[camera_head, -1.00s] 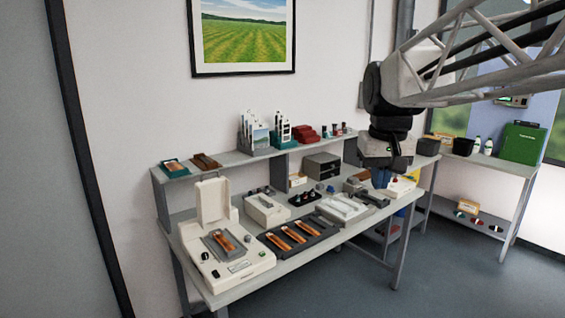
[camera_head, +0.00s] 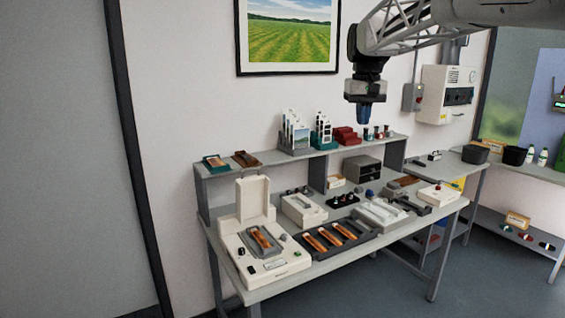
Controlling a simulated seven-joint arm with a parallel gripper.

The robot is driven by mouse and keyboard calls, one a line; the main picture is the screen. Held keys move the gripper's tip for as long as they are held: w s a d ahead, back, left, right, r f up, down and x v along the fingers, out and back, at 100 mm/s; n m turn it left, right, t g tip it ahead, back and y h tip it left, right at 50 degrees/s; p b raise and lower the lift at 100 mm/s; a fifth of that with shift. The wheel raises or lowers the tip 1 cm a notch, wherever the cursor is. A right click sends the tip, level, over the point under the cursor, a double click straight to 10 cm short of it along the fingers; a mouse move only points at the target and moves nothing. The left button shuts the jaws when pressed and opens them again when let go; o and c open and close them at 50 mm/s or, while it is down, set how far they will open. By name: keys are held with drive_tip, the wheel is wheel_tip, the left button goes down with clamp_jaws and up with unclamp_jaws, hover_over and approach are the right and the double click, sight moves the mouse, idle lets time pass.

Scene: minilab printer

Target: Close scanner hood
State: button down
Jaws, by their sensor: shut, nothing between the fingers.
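The scanner (camera_head: 262,273) is a cream-white box at the left end of the workbench. Its hood (camera_head: 254,199) stands upright at the back, hinged open. A grey holder with an orange-brown film strip (camera_head: 261,240) lies on the scanner bed. My gripper (camera_head: 364,118) hangs in the air, pointing down, above the right part of the bench's back shelf. It is up and to the right of the hood, well apart from it. Its fingers look blue and close together, with nothing visible in them.
A dark tray (camera_head: 338,252) with several orange strips lies right of the scanner. White devices and a drawer box (camera_head: 362,169) stand behind it. The raised shelf (camera_head: 228,173) carries card holders (camera_head: 295,138) and red boxes (camera_head: 345,136). The air above the scanner is clear.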

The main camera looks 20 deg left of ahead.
drive_tip(key=w+a+n, duration=0.2)
drive_tip(key=w+a, duration=1.5)
drive_tip(key=a, duration=0.2)
drive_tip(key=w+a+f+n, duration=0.1)
drive_tip(key=w+a+f, duration=0.1)
drive_tip(key=a, duration=0.6)
drive_tip(key=w+a+f+n+g, duration=0.1)
drive_tip(key=w+a+f, duration=0.1)
drive_tip(key=a+f, duration=0.3)
drive_tip(key=w+a+f+n, duration=0.1)
drive_tip(key=w+a+f, duration=0.1)
drive_tip(key=a, duration=0.8)
drive_tip(key=shift+a+f+g+h, duration=0.3)
drive_tip(key=shift+f+g+h, duration=0.1)
drive_tip(key=shift+f, duration=0.5)
drive_tip(key=shift+f, duration=0.15)
